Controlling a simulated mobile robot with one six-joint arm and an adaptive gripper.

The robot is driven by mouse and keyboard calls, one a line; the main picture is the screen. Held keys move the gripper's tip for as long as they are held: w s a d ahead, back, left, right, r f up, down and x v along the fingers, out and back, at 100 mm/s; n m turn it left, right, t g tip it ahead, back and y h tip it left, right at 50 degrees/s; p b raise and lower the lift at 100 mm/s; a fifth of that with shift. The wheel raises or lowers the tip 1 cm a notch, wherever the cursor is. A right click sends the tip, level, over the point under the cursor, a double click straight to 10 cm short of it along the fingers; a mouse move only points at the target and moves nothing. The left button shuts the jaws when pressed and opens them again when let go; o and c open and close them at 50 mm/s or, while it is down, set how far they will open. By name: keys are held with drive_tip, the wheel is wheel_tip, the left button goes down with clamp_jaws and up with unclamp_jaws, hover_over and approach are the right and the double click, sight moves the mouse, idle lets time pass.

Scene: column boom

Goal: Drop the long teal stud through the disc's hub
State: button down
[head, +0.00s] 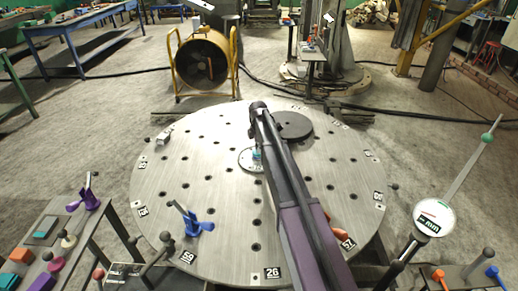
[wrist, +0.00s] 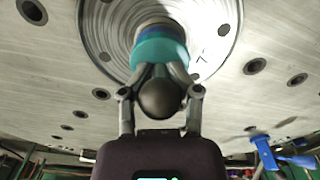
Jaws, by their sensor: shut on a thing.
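The disc (head: 244,160) is a pale, round plate with holes, lying on the big steel table near its middle. It fills the top of the wrist view (wrist: 207,48). The teal stud shows a teal band (wrist: 160,46) and a dark ball end (wrist: 160,98). My gripper (wrist: 160,82) is shut on the stud just at the ball. The teal band lines up with the hub in the wrist view and hides most of it, so I cannot tell how deep the stud sits. In the head view a bit of teal (head: 257,155) shows beside my arm at the disc.
A dark round plate (head: 293,125) lies on the perforated table (head: 200,150) behind my arm. A blue clamp (head: 196,224) stands at the front left and an orange piece (head: 338,232) at the front right. A dial gauge (head: 434,218) stands at right.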

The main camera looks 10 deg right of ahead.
drive_tip(key=c, duration=0.6)
unclamp_jaws()
drive_tip(key=shift+r, duration=0.25)
drive_tip(key=shift+r+p, duration=3.6)
drive_tip(key=shift+p, duration=0.2)
drive_tip(key=o, duration=0.6)
drive_tip(key=shift+s, duration=0.1)
